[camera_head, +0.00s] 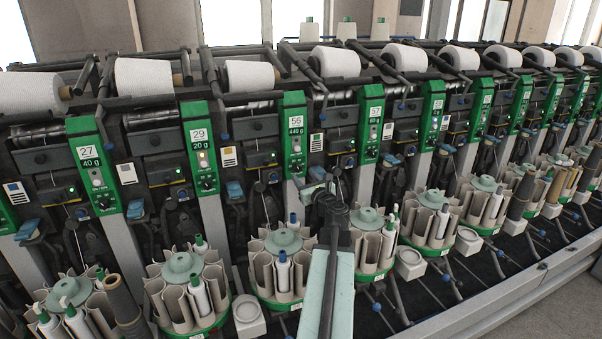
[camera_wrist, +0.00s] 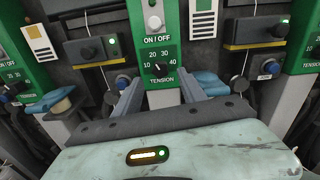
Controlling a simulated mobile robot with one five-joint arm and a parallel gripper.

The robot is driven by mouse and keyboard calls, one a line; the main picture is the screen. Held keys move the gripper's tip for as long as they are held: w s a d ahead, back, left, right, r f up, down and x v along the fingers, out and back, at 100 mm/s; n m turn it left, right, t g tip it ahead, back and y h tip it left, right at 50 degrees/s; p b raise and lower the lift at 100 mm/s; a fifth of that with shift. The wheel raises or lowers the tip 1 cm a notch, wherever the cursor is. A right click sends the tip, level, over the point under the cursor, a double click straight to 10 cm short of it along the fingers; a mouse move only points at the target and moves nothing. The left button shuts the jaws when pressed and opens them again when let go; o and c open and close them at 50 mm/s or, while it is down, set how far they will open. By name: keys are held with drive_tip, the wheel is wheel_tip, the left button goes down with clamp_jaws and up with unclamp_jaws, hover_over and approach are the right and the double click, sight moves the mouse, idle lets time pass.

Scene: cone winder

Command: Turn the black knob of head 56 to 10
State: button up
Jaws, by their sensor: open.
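The wrist view shows a black tension knob (camera_wrist: 163,69) on a dial marked 10, 20, 30 and 40, below a pale ON/OFF knob (camera_wrist: 155,22). The small pointer mark appears near the 10 side, but is hard to read. The head number is out of the wrist view. My gripper (camera_wrist: 161,88) is open, its fingers apart on either side below the knob, not visibly touching it.
Neighbouring panels 29 (camera_head: 200,135) and 57 (camera_head: 371,125) carry similar knobs. A round bobbin carousel (camera_head: 283,263) stands below head 56, close to my arm.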

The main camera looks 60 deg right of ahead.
sight(299, 169)
drive_tip(key=x, duration=0.4)
clamp_jaws()
drive_tip(key=n, duration=0.4)
drive_tip(key=shift+s+n, duration=0.1)
drive_tip(key=shift+n, duration=0.3)
drive_tip(key=n, duration=0.5)
idle(0.6)
